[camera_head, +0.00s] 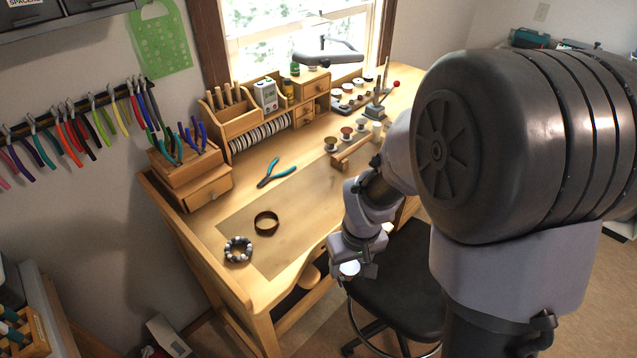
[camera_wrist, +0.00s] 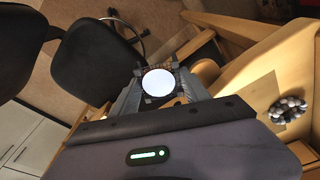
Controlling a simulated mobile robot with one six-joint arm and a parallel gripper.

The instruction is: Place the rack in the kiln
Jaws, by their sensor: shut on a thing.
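My gripper (camera_head: 357,268) hangs past the front edge of the workbench, above the black chair seat. In the wrist view my gripper (camera_wrist: 158,84) is shut on a small dark piece that looks like the rack. A bright white round disc (camera_wrist: 158,82) shows at the middle of it and hides most of it. The white disc (camera_head: 349,268) also shows in the head view at my gripper's tips. The rack's full shape is too small to tell. I cannot make out a kiln in either view.
The wooden workbench (camera_head: 235,222) holds a bead bracelet (camera_head: 238,250), a dark brown ring band (camera_head: 266,223) and teal-handled pliers (camera_head: 275,172). Wooden organizers stand at the back. The middle of the benchtop is mostly clear. A black chair (camera_head: 405,290) stands close in front.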

